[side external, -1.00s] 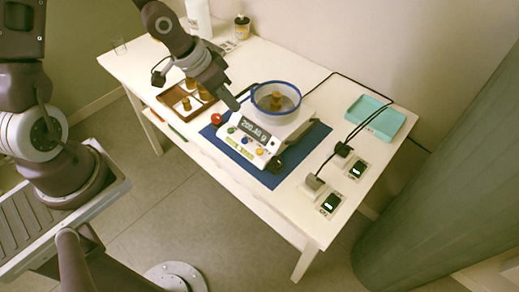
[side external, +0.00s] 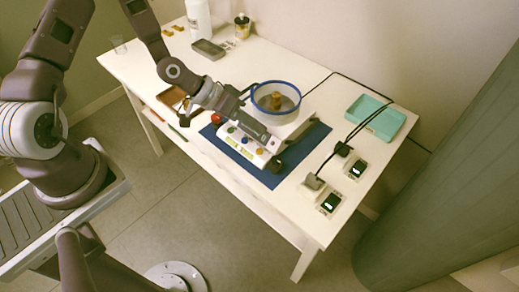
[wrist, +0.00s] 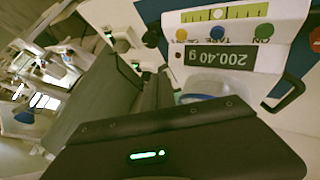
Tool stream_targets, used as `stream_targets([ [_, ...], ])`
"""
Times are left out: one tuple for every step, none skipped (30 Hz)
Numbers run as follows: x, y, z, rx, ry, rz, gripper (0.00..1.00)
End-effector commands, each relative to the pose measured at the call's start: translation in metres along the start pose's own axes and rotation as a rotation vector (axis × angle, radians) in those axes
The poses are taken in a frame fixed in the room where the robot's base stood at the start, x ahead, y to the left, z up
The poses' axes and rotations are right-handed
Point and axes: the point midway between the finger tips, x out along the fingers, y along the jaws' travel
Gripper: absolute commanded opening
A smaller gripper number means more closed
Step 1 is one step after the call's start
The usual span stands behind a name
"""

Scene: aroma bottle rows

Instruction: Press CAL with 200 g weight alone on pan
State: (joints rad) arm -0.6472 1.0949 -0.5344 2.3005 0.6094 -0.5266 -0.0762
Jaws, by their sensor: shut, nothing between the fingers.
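The white balance (side external: 297,127) stands on a blue mat (side external: 318,133). A brass weight (side external: 277,101) sits alone inside its blue-rimmed clear bowl (side external: 293,101). Green (side external: 231,130), blue (side external: 244,140) and orange (side external: 260,151) buttons line the front panel. The orange one also shows in the wrist view (wrist: 181,34); its label is not legible.
A wooden weight tray (side external: 172,98) lies left, partly behind my arm. A teal tray (side external: 375,118) stands right, near dark cables and two small green-lit devices (side external: 331,202) (side external: 356,169). A grey device (side external: 208,49) and bottles (side external: 198,16) (side external: 242,26) stand at the back.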

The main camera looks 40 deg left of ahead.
Motion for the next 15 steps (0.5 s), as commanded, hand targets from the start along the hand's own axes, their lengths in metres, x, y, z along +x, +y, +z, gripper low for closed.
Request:
stream_targets([
  [0.006, -0.004, 0.004, -0.003, -0.001, 0.001, 0.00],
  [0.009, -0.006, 0.006, -0.003, -0.001, 0.001, 0.00],
  [0.013, -0.009, 0.010, -0.002, -0.002, 0.001, 0.00],
  [0.016, -0.011, 0.012, -0.002, -0.002, 0.001, 0.00],
  [0.019, -0.013, 0.014, -0.002, -0.001, 0.001, 0.00],
  [0.023, -0.016, 0.018, -0.002, -0.003, 0.000, 0.00],
  [0.026, -0.018, 0.019, -0.002, -0.002, 0.000, 0.00],
  [0.028, -0.020, 0.021, -0.002, -0.001, 0.000, 0.00],
  [0.031, -0.022, 0.023, -0.002, -0.001, 0.000, 0.00],
  [0.033, -0.024, 0.024, -0.001, 0.000, 0.000, 0.00],
  [0.035, -0.025, 0.025, -0.001, 0.000, 0.000, 0.00],
  [0.037, -0.027, 0.027, -0.001, -0.001, 0.000, 0.00],
  [0.038, -0.028, 0.028, 0.000, -0.001, 0.000, 0.00],
  [0.039, -0.028, 0.029, 0.000, -0.001, 0.000, 0.00],
  [0.040, -0.029, 0.029, 0.000, -0.001, 0.000, 0.00],
])
